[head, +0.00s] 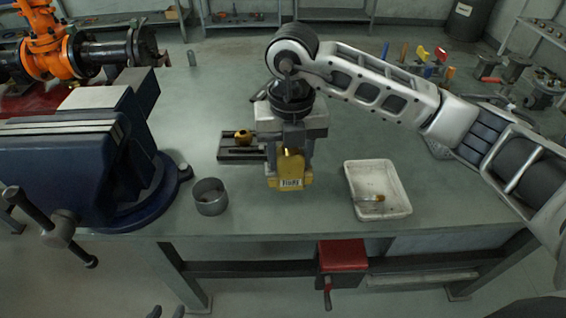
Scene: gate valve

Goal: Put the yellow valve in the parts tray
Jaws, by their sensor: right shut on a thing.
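My right gripper (289,160) comes down from above and is shut on a boxy yellow valve (290,172) with a small label on its front. It holds the valve over the workbench, left of the white parts tray (402,207). The jaws hide part of the valve, and its height above the bench is hard to judge.
A large blue vise (75,165) fills the bench's left side. A grey metal ring or cup (210,196) stands beside it. Behind the gripper, a dark tray (228,155) holds a round yellow part (243,137). Tools and fittings (430,60) stand at the back right.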

